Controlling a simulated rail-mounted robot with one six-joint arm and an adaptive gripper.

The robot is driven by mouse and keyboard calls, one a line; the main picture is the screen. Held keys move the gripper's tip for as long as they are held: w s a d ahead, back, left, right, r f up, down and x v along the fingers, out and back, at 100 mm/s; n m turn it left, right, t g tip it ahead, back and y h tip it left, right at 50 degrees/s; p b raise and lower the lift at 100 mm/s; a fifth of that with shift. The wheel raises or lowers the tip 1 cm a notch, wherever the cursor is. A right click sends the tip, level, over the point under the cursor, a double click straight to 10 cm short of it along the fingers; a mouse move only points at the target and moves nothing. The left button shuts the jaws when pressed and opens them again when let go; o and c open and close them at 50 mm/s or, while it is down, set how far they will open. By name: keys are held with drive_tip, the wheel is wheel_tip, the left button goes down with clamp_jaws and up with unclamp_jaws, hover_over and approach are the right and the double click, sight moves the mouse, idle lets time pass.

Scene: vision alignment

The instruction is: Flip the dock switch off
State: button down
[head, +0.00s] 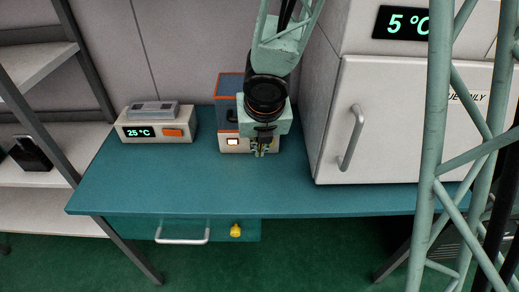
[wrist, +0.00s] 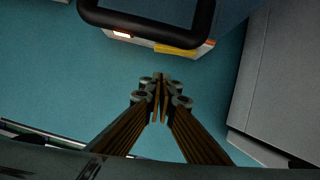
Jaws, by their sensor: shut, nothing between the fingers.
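The dock (head: 228,114) is a blue box with orange trim on a white base, standing at the back of the teal table. A small lit switch (head: 232,142) glows on the front of its white base. My gripper (head: 261,153) is shut and empty, in front of the dock's right part and to the right of the lit switch. In the wrist view my fingertips (wrist: 161,77) are together, apart from the dock's front. The lit patch (wrist: 121,34) and a yellow-orange strip (wrist: 177,50) show there on the dock's base. My arm hides part of the dock in the head view.
A white unit reading 25 °C (head: 158,133) with an orange button stands at the left of the table (head: 150,190). A large white cabinet reading 5 °C (head: 385,120), with a vertical handle, closes off the right. The table's front middle is clear. Shelves (head: 50,140) stand left.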

drive_tip(key=shift+w+f, duration=0.15)
drive_tip(key=shift+f, duration=0.3)
drive_tip(key=shift+w+a+p, duration=0.15)
drive_tip(key=shift+w+p, duration=0.45)
drive_tip(key=shift+w, duration=1.4)
drive_tip(key=shift+w+a, duration=0.1)
drive_tip(key=shift+a, duration=0.05)
